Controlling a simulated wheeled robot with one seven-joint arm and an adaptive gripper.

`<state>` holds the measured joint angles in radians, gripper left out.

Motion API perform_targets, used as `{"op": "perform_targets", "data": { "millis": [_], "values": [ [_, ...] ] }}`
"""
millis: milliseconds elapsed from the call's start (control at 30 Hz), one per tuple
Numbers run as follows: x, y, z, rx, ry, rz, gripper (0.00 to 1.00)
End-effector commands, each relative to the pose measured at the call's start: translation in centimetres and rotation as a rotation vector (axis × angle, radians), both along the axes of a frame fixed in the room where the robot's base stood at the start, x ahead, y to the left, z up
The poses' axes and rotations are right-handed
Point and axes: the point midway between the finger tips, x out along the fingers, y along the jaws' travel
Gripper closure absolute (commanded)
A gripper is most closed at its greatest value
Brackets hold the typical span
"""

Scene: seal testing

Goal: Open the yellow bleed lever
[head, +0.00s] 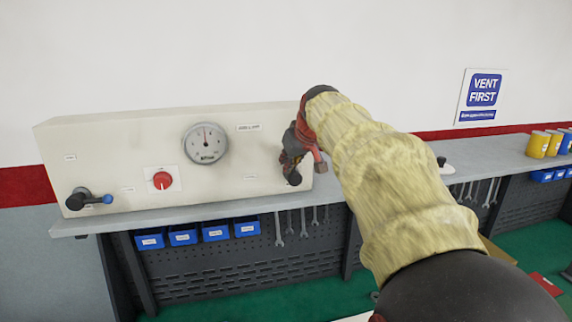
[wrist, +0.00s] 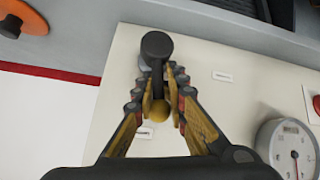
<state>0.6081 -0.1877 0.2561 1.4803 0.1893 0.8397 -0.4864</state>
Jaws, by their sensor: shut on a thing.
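The yellow bleed lever shows in the wrist view as a dark arm with a yellow ball end (wrist: 159,113), its dark hub (wrist: 157,45) at the top. My gripper (wrist: 160,80) is shut on the lever, with one finger on each side of its arm. In the head view my gripper (head: 296,143) is at the right end of the beige panel (head: 110,140). There it hides most of the lever, and only a dark part (head: 294,178) shows below the fingers.
The panel carries a round gauge (head: 205,144), a red knob (head: 162,180) and a blue-tipped lever (head: 92,198) at the far left. It stands on a grey shelf (head: 190,217) with blue bins below. Yellow cans (head: 540,144) stand far right.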

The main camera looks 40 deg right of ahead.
Motion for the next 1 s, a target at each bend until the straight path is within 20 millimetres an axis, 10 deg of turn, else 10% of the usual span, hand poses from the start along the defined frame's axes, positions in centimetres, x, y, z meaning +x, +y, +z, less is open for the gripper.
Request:
{"op": "perform_targets", "data": {
  "millis": [867,1000],
  "values": [
    [-0.47,-0.92,-0.59,0.15,-0.061,-0.003,1.0],
    [-0.47,-0.89,-0.73,0.152,-0.059,-0.002,0.81]
  ]
}}
